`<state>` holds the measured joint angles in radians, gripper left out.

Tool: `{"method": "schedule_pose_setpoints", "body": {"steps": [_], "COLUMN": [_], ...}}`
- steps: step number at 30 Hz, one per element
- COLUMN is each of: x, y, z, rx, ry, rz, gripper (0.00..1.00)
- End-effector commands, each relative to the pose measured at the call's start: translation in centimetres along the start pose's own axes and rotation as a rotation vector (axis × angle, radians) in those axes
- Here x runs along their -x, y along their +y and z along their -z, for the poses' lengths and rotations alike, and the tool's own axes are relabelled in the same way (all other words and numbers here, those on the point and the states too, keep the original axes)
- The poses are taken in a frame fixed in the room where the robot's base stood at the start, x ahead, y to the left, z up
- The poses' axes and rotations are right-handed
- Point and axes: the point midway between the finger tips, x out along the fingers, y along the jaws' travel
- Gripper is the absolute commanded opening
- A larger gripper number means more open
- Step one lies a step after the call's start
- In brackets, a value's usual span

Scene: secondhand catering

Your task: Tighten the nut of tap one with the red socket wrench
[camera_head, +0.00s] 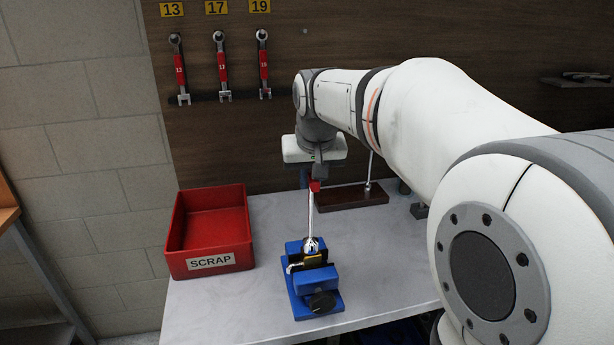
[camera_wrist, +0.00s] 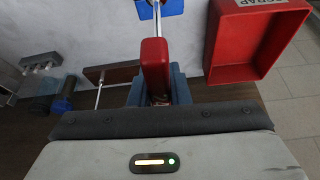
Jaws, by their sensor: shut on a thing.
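My gripper (camera_head: 318,172) is shut on the red handle of the socket wrench (camera_head: 314,186). The wrench hangs near upright, its bright shaft running down to a shiny fitting (camera_head: 312,247) clamped in the blue vice (camera_head: 316,290). The wrench's lower end meets or overlaps this fitting; I cannot tell whether it is seated on a nut. In the wrist view the red handle (camera_wrist: 155,62) is between my jaws (camera_wrist: 156,92), and the shaft leads up to the blue vice (camera_wrist: 148,14) at the top edge. No label naming tap one is readable.
A red SCRAP bin (camera_head: 209,231) stands on the bench (camera_head: 220,308) left of the vice. Spanners (camera_head: 220,68) hang on the brown back panel under 13, 17 and 19. A dark wooden block with an upright rod (camera_head: 350,196) stands behind. Bench left-front is clear.

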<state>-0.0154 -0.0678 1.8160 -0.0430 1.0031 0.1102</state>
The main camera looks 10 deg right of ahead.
Motion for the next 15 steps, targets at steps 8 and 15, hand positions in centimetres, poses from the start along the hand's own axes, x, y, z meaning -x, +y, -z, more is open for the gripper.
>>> {"method": "schedule_pose_setpoints", "body": {"steps": [8,15], "x": [0.02,0.03], "y": [0.03,0.18], "z": [0.02,-0.02], "rx": [-0.232,-0.411], "ry": [0.002,0.001], "rz": [-0.097,-0.171], "gripper": [0.00,0.00]}}
